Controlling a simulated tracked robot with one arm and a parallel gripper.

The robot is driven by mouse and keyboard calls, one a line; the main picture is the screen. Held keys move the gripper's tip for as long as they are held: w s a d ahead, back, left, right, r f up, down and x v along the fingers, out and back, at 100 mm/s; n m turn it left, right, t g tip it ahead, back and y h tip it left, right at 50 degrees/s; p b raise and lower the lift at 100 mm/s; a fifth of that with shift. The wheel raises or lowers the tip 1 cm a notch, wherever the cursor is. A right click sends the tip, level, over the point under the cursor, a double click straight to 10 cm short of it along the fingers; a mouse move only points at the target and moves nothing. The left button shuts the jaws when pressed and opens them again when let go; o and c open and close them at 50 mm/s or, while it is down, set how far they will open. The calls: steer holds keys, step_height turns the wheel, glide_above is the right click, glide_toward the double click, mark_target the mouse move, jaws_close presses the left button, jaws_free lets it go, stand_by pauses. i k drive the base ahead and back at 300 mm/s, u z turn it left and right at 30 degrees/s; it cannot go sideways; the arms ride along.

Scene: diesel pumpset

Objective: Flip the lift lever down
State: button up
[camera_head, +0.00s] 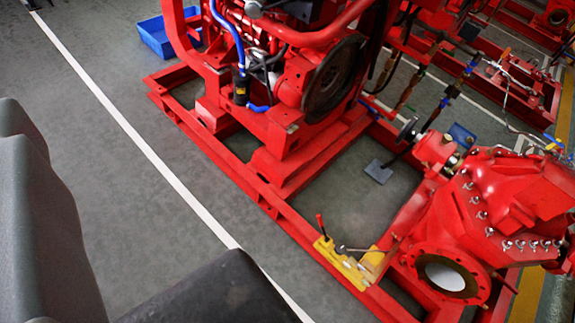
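A small upright lever with a red grip (321,226) stands on a yellow bracket (341,264) fixed to the red base frame, right of the lower middle. A second, grey lever (357,250) lies nearly flat beside it on the same bracket. I cannot tell for sure which of them is the lift lever. My gripper (125,210) shows as two dark grey fingers, one at the left edge and one at the bottom. They are wide apart with only floor between them, and appear to be left of the bracket and clear of it.
The red engine (290,80) stands on the red base frame (270,195), with a red pump (495,215) at the right. A blue tray (155,38) lies on the floor behind. Grey floor with a white line (150,153) is free on the left.

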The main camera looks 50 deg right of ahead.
mark_target(319, 218)
steer(key=u, duration=0.4)
steer(key=k, duration=0.65)
steer(key=z, duration=1.65)
steer(key=k, duration=0.75)
steer(key=u, duration=0.65)
steer(key=i, duration=1.9)
steer(key=z, duration=0.45)
